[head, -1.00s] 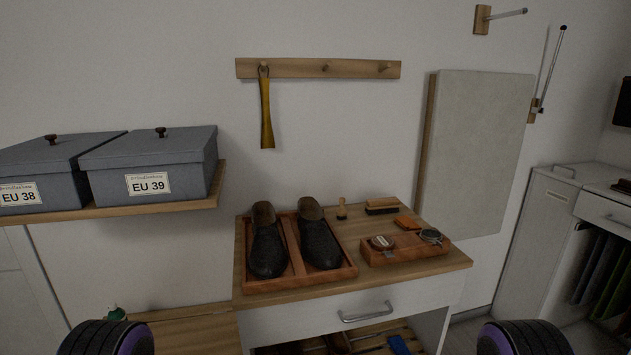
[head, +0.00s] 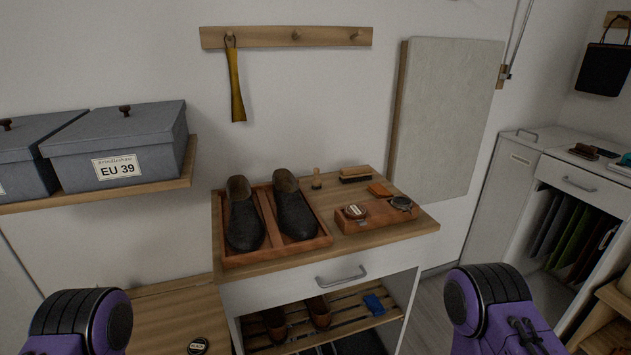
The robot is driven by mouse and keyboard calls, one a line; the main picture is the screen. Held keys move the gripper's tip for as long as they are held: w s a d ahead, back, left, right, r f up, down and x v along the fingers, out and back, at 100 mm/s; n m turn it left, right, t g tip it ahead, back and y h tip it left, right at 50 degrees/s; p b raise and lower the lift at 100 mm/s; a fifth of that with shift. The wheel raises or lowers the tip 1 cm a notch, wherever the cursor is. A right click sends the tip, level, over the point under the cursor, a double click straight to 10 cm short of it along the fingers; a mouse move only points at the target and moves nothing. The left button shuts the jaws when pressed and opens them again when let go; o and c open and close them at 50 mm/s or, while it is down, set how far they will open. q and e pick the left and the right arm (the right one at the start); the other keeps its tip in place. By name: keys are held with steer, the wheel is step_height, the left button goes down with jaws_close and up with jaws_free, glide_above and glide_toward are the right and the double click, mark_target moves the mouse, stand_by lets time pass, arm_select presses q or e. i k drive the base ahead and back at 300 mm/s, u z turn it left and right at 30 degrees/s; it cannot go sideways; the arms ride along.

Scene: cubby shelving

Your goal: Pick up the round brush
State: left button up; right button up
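A small round brush (head: 317,179) with a wooden handle stands upright at the back of the wooden top of the white cabinet. It is just right of the dark shoes and left of a longer, flat brush (head: 355,175). Its bristle end is too small to make out well. Parts of my two arms, purple and black, show at the bottom left and bottom right, well short of the cabinet top. Neither of my grippers is in view.
Two black shoes (head: 294,209) sit in a wooden tray (head: 240,259) left of the brush. A wooden caddy (head: 383,222) with round tins stands in front right. A shelf with grey boxes (head: 120,150) juts out at left. A drawer handle (head: 341,277) sticks out in front.

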mark_target(316, 183)
steer(key=z, duration=0.8)
steer(key=i, duration=0.55)
steer(key=u, duration=1.15)
